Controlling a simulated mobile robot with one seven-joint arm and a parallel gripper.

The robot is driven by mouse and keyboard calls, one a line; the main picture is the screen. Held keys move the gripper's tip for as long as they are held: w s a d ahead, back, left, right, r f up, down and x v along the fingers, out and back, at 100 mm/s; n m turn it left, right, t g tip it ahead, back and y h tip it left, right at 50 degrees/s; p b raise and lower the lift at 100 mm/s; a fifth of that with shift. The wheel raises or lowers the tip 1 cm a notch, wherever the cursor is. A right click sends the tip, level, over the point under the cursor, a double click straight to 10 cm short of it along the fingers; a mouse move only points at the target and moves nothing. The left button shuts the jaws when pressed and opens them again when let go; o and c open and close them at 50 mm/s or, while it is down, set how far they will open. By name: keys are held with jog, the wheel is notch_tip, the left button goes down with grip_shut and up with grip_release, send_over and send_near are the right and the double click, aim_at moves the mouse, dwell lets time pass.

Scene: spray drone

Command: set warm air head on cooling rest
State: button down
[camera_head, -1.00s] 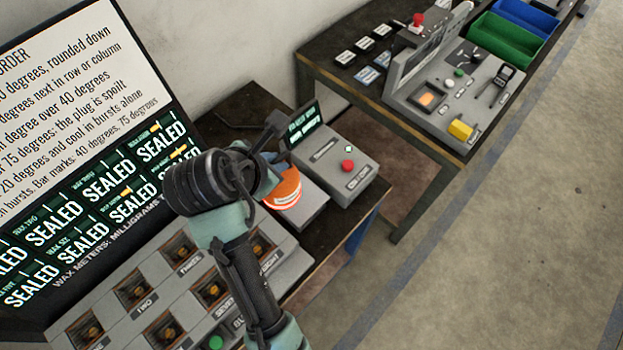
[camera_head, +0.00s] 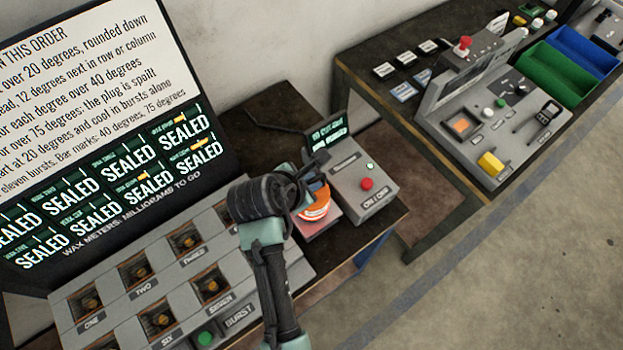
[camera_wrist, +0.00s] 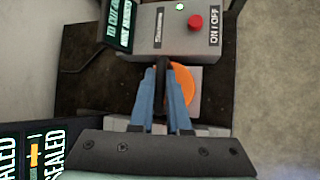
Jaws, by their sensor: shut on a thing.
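The warm air head appears to be the round orange and white thing with a dark handle; its orange part (camera_head: 316,206) shows below my gripper (camera_head: 305,187) in the head view. The wrist view shows the orange part (camera_wrist: 184,84) too, partly behind the fingers. My gripper (camera_wrist: 162,72) is shut on the dark upright handle between its blue fingers. The cooling rest seems to be the low pale block (camera_head: 322,229) under the orange part. My wrist and fingers hide part of both. I cannot tell whether the head touches the block.
A grey control box (camera_head: 366,190) with a red button and small screen stands right beside the block. A panel of numbered wells (camera_head: 180,275) lies to the left, below a large screen (camera_head: 100,130). A second bench (camera_head: 440,150) stands at right.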

jog(key=shift+f, duration=0.4)
jog(key=c, duration=0.9)
grip_release()
